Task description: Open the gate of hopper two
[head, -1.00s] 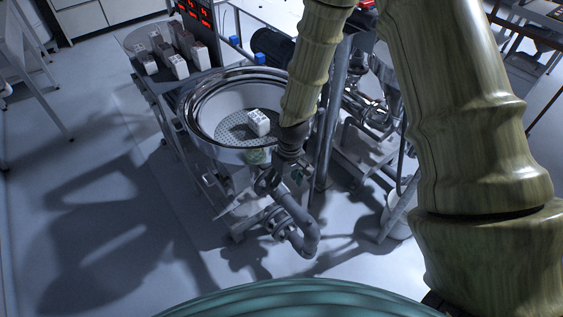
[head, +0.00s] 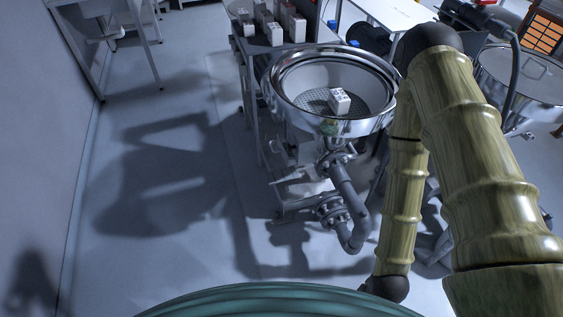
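A round steel hopper (head: 286,107) stands left of my arm, open at the top, with a perforated grid inside. A white box with dark marks (head: 340,101) sits on the grid. Grey piping with a flange (head: 331,209) runs below this hopper; I cannot make out a gate handle there. A second round steel vessel (head: 520,75) with a flat top stands at the right, partly behind my arm. I see no number on either, so I cannot tell which is hopper two. My forearm hangs down right of the piping; my gripper is out of sight below the dark wrist joint.
Several white-and-brown boxes (head: 271,34) stand on a shelf behind the near hopper. A white table (head: 392,14) is at the back. The floor (head: 160,215) to the left is clear up to the wall. An orange rack (head: 543,35) is at far right.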

